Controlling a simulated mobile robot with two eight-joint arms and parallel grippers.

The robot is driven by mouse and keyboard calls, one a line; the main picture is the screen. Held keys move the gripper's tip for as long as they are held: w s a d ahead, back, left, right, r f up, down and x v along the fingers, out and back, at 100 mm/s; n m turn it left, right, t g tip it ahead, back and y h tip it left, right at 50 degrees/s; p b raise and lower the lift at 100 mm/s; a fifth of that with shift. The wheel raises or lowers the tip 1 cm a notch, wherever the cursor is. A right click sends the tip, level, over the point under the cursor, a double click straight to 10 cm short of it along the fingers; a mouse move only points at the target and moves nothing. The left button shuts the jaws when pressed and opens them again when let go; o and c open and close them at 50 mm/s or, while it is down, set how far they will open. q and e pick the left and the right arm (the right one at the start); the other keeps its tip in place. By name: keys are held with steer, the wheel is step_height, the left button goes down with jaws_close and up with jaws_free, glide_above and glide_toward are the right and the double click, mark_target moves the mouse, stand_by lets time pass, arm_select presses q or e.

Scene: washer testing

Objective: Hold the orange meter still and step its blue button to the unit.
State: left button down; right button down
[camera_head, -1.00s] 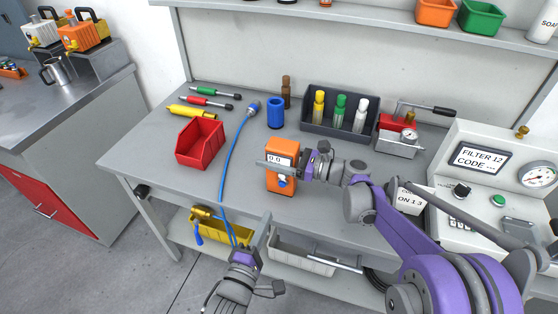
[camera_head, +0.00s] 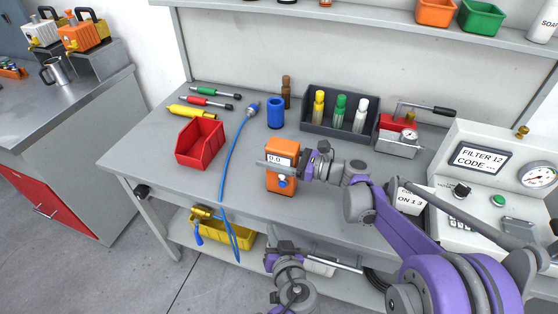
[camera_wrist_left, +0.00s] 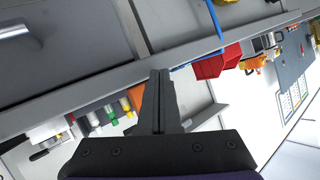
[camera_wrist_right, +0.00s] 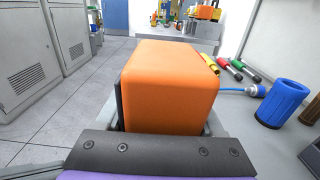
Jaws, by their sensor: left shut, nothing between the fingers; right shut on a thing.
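The orange meter (camera_head: 287,192) stands upright on the grey workbench, its display facing the front with small digits that look like 0.0. Its blue button (camera_head: 282,182) shows below the display, just under a finger. My right gripper (camera_head: 272,168) is shut on the meter from the right, with a finger across its front. In the right wrist view the meter's orange body (camera_wrist_right: 170,85) fills the space between the fingers. My left gripper (camera_head: 273,241) is shut and empty, below and in front of the bench edge; its closed fingers (camera_wrist_left: 160,85) show in the left wrist view.
A red bin (camera_head: 200,145), a blue cable (camera_head: 233,155) and a blue cylinder (camera_head: 276,113) lie left of and behind the meter. A dark rack (camera_head: 350,128) of bottles stands behind. A white test panel (camera_head: 500,155) is on the right. A yellow bin (camera_head: 228,234) sits on the lower shelf.

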mark_target(279, 184)
arm_select(q)
step_height(279, 184, up, 6)
steer(key=m+t+y, duration=0.2)
steer(key=y, duration=0.1)
steer(key=shift+w+d+r, duration=0.1)
steer(key=shift+w+d, duration=0.25)
steer(key=shift+w, duration=0.95)
steer(key=shift+w+d+f, duration=0.1)
steer(key=shift+w+d, duration=0.3)
steer(key=shift+w, duration=0.85)
steer(key=shift+w+d+r, duration=0.1)
steer(key=shift+w+d, duration=0.25)
steer(key=shift+w, duration=1.05)
steer(key=shift+w+d, duration=0.15)
steer(key=shift+w, duration=0.2)
steer(key=shift+s, duration=0.45)
steer(key=shift+s+a, duration=0.35)
steer(key=shift+s, duration=0.6)
steer(key=shift+s+a, duration=0.35)
steer(key=shift+s, duration=0.55)
steer(key=shift+s+a, duration=0.35)
steer(key=shift+s, duration=0.6)
